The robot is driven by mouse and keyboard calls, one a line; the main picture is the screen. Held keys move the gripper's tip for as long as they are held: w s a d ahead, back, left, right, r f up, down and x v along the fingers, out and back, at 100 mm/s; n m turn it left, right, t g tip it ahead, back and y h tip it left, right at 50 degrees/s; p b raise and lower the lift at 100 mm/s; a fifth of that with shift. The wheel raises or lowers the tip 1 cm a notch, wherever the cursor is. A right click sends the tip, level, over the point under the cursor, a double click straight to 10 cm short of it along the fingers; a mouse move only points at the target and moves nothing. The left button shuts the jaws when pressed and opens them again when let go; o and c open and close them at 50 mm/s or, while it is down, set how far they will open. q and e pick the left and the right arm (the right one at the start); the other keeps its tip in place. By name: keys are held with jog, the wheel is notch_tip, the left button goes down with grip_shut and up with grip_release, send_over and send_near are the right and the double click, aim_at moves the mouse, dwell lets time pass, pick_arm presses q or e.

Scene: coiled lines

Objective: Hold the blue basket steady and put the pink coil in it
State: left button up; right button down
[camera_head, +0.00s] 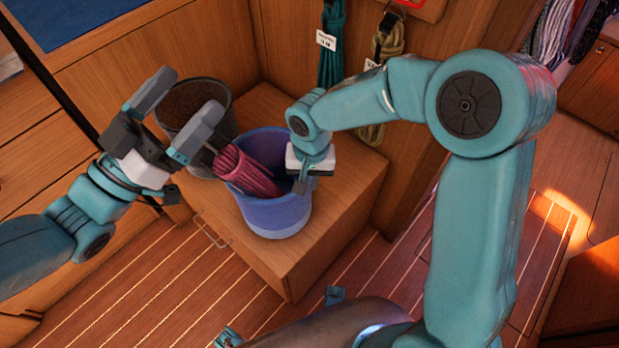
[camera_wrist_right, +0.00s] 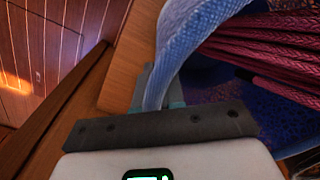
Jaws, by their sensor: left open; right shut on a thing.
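The blue basket (camera_head: 275,213) stands on a wooden locker top. My right gripper (camera_head: 300,184) is shut on its right rim; in the right wrist view the basket's wall (camera_wrist_right: 184,50) runs between the fingers. The pink coil (camera_head: 243,172) is a bundle of pink cord lying slanted in the basket, its upper left end sticking out over the left rim. Its strands also show inside the basket in the right wrist view (camera_wrist_right: 270,50). My left gripper (camera_head: 188,93) is open and empty, just up and left of the coil's end. The coil's lower end is hidden.
A dark bucket (camera_head: 196,92) with brown contents stands close behind the basket, partly behind my left gripper. Green (camera_head: 331,45) and tan (camera_head: 389,38) coils hang on the back wall. The locker top (camera_head: 350,180) is bare to the basket's right.

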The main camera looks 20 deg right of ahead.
pick_arm(q)
jog(key=v, duration=1.1)
jog(key=shift+s+a, duration=0.1)
jog(key=shift+s, duration=0.05)
pick_arm(e)
jog(key=c, duration=1.2)
grip_release()
jog(key=shift+o, duration=0.2)
notch_tip(320, 180, up, 12)
jog(key=shift+s+d, duration=0.1)
pick_arm(q)
jog(key=shift+s, duration=0.1)
pick_arm(e)
jog(key=shift+s, duration=0.1)
